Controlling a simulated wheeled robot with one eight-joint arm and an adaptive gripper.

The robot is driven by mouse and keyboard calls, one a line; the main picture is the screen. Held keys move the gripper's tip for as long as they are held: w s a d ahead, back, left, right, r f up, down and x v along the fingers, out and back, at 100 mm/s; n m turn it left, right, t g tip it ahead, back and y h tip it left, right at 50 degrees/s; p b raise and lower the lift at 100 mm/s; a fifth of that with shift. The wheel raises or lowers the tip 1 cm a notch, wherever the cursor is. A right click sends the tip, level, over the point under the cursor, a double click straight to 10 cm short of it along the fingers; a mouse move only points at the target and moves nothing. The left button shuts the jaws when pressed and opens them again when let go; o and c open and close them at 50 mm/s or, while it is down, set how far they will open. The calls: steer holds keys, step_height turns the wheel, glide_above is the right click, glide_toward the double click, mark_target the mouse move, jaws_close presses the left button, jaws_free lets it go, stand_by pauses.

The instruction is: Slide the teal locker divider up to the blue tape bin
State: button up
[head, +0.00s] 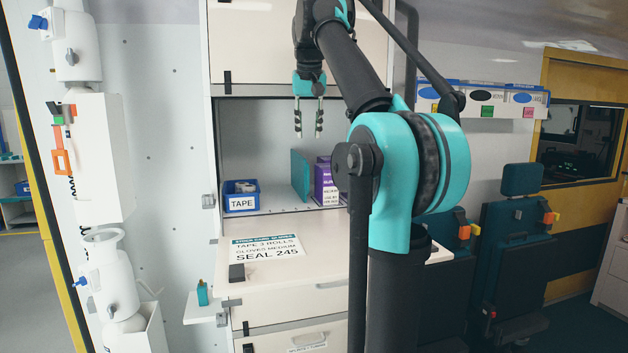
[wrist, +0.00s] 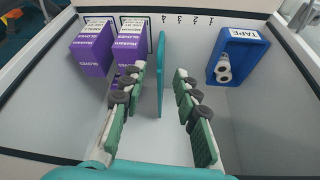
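The teal locker divider (head: 300,175) stands upright on the locker shelf, right of the blue tape bin (head: 241,196), with a clear gap between them. My gripper (head: 308,134) points down, open and empty, with its fingertips above the divider's top edge in the head view. In the wrist view the divider (wrist: 161,78) lines up between the two spread fingers, and neither finger visibly touches it. The wrist view is turned round, so the blue tape bin (wrist: 237,58), holding white rolls, is at the right there.
Purple glove boxes (head: 326,181) stand close on the divider's other side; they are at the left in the wrist view (wrist: 92,50). Numbers 1 to 4 mark the shelf edge. The shelf floor between divider and bin is bare. Locker walls and an upper cabinet (head: 298,40) enclose the space.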

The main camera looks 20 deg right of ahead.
mark_target(307, 174)
steer(key=x, duration=1.7)
steer(key=shift+a+f, duration=0.1)
steer(key=shift+f, duration=0.1)
jaws_close()
